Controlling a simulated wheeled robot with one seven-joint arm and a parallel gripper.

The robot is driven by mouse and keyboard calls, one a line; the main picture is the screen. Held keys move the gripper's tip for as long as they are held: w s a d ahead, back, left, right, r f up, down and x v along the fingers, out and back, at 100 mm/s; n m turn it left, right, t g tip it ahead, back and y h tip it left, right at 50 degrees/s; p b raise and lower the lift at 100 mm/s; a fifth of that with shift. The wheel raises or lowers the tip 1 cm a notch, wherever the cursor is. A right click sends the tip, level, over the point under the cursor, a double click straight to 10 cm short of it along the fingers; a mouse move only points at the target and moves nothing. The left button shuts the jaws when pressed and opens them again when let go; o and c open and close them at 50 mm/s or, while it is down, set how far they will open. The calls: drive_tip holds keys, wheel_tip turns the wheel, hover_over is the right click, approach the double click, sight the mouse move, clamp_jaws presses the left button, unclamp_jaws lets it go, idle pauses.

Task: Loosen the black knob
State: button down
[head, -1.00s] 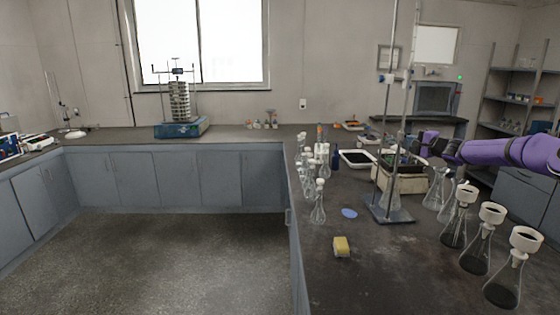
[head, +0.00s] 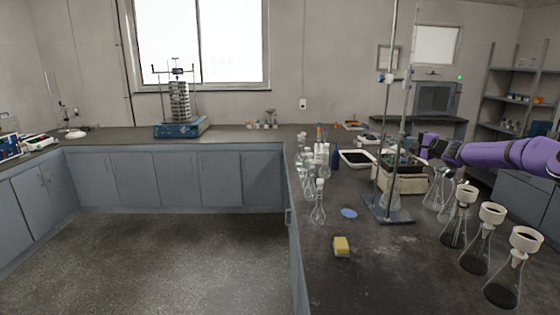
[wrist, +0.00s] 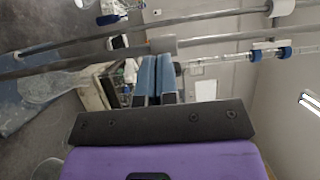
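The sieve shaker (head: 181,128) stands on the far counter under the window, with a blue base and a stack of round metal sieves (head: 179,101). A dark knob-like part (head: 178,71) sits at the top clamp bar above the stack; it is too small to see in detail. My gripper (wrist: 157,78) shows in the wrist view with its two blue fingers close together and nothing seen between them. In the head view my purple arm reaches in from the right over the side bench, far from the shaker.
The floor (head: 170,255) before the far counter is clear.

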drive_tip(key=shift+s+a, duration=0.1)
drive_tip(key=shift+s, duration=0.05)
idle(0.3)
drive_tip(key=shift+s+d, duration=0.95)
drive_tip(key=shift+d, duration=0.2)
drive_tip(key=shift+s+d, duration=0.95)
drive_tip(key=shift+d, duration=0.2)
